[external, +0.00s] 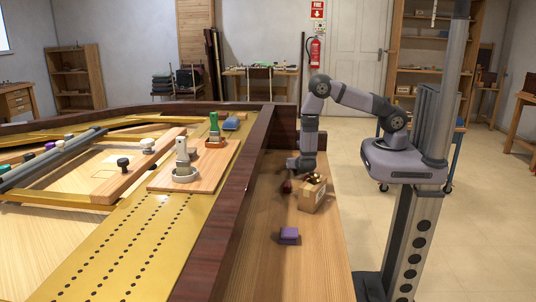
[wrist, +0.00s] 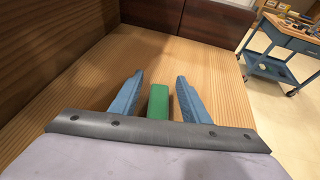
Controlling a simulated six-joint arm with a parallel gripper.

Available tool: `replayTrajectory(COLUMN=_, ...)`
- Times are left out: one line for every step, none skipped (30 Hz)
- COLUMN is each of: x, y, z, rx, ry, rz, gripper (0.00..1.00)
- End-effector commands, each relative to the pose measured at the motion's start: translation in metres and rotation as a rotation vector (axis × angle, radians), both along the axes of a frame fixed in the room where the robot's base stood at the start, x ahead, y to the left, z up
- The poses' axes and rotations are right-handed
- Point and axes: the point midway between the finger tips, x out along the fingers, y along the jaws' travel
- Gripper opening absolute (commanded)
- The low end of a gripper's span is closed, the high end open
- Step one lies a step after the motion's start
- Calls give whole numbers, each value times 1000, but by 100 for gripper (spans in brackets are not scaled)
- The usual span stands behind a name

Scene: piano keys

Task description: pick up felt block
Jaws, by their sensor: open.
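A green block (wrist: 158,103), which looks like the felt block, lies on the wooden shelf in the wrist view. My gripper (wrist: 160,76) is open, with one blue finger on each side of the block and a visible gap on both sides. Its lower end is hidden behind the grey gripper body. In the external view my gripper (external: 300,163) is low over the far part of the shelf, and I cannot make out the green block there. A purple block (external: 289,236) lies on the shelf nearer the camera.
A cardboard box (external: 312,195) with small items stands on the shelf close to my gripper. A small dark red object (external: 287,187) lies beside it. The dark piano rim (external: 238,205) walls the shelf's left side. The shelf's near part (external: 300,275) is clear.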

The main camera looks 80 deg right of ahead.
Motion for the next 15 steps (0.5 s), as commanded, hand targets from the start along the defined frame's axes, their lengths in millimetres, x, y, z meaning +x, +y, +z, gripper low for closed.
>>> replayTrajectory(x=0, y=0, z=0, rx=0, ry=0, rz=0, gripper=42)
replayTrajectory(x=0, y=0, z=0, rx=0, ry=0, rz=0, gripper=37)
replayTrajectory(x=0, y=0, z=0, rx=0, ry=0, rz=0, gripper=28)
replayTrajectory(x=0, y=0, z=0, rx=0, ry=0, rz=0, gripper=21)
replayTrajectory(x=0, y=0, z=0, rx=0, ry=0, rz=0, gripper=14)
replayTrajectory(x=0, y=0, z=0, rx=0, ry=0, rz=0, gripper=4)
replayTrajectory(x=0, y=0, z=0, rx=0, ry=0, rz=0, gripper=0)
replayTrajectory(x=0, y=0, z=0, rx=0, ry=0, rz=0, gripper=0)
replayTrajectory(x=0, y=0, z=0, rx=0, ry=0, rz=0, gripper=0)
replayTrajectory(x=0, y=0, z=0, rx=0, ry=0, rz=0, gripper=0)
replayTrajectory(x=0, y=0, z=0, rx=0, ry=0, rz=0, gripper=0)
replayTrajectory(x=0, y=0, z=0, rx=0, ry=0, rz=0, gripper=0)
replayTrajectory(x=0, y=0, z=0, rx=0, ry=0, rz=0, gripper=0)
replayTrajectory(x=0, y=0, z=0, rx=0, ry=0, rz=0, gripper=0)
replayTrajectory(x=0, y=0, z=0, rx=0, ry=0, rz=0, gripper=0)
